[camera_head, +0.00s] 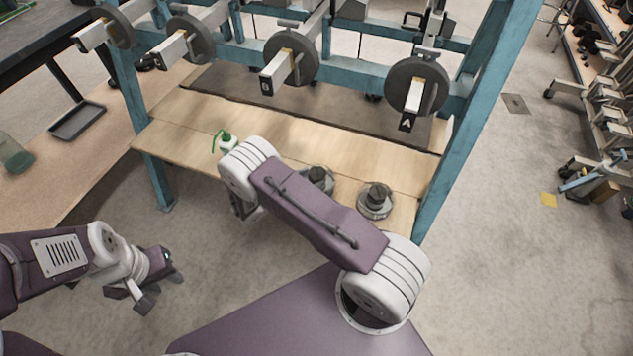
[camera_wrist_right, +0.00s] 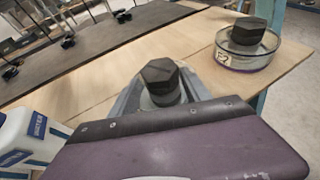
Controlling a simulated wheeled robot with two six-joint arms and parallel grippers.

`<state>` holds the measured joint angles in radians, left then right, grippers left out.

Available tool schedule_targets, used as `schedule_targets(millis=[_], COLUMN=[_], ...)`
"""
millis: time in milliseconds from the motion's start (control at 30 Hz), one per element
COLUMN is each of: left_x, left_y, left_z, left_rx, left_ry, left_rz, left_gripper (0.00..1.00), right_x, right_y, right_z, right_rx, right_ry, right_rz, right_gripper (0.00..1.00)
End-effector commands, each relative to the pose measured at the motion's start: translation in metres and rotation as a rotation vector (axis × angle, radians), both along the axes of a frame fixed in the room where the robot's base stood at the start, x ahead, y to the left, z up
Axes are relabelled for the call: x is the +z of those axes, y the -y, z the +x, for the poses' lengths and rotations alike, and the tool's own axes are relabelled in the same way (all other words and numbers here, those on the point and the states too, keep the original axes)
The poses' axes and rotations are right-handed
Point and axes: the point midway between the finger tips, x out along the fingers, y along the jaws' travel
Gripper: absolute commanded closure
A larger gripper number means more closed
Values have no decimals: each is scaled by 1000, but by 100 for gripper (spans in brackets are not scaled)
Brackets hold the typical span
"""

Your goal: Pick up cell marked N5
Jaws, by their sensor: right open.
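Two round cells with clear, dish-like bodies and dark faceted caps stand on the wooden bench. The nearer cell (camera_wrist_right: 160,78) stands between the fingers of my right gripper (camera_wrist_right: 160,98), which is open around it. Its lower body and any mark are hidden by the gripper. In the head view this cell (camera_head: 320,176) is partly covered by my right arm, and the gripper is hidden. The other cell (camera_head: 375,198) stands to its right and shows in the wrist view (camera_wrist_right: 248,48), with a label too blurred to read surely. My left gripper (camera_head: 158,286) hangs over the floor, its jaw opening unclear.
A white bottle with a green spout (camera_head: 227,142) stands on the bench (camera_head: 180,135). Levers with round weights and A (camera_head: 406,122) and B (camera_head: 266,87) tags overhang its back. Blue frame posts (camera_head: 470,110) flank the bench. A dark tray (camera_head: 78,121) lies at left.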

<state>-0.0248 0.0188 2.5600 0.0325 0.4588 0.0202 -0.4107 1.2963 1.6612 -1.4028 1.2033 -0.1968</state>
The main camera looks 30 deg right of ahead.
Motion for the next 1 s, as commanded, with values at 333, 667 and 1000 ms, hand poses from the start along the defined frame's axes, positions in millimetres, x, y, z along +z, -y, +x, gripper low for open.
schedule_targets(millis=[333, 667, 1000], left_x=[-12, -11, -10], left_y=[0, 0, 0], left_z=[0, 0, 0], left_rx=[0, 0, 0], left_ry=[0, 0, 0], left_rz=[0, 0, 0], left_gripper=[64, 64, 64], right_x=[-19, -19, -16], right_y=[34, 34, 34], right_z=[10, 10, 11], right_rx=[-1, -1, -2], right_ry=[0, 0, 2], right_rz=[1, 1, -1], right_gripper=[44, 100, 100])
